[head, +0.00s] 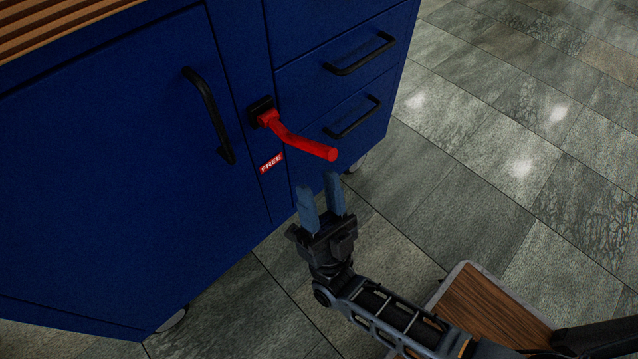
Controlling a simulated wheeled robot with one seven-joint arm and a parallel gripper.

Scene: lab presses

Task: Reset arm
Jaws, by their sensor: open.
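My gripper (319,181) is in the head view, just below the free end of a red lever (303,144). Its two blue-grey fingers are apart, point up in the picture, and hold nothing. The red lever sticks out from a black mount (262,111) on the front of a blue cabinet (110,150) and slopes down to the right. A small red label reading FREE (271,163) is on the cabinet below the lever's mount. I cannot tell how far the fingers are from the lever in depth.
The cabinet has a door with a black handle (209,115) on the left and drawers with black handles (360,54) on the right. A wooden-topped piece (485,312) with a grey rim is at the lower right. Grey tiled floor (500,140) lies clear on the right.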

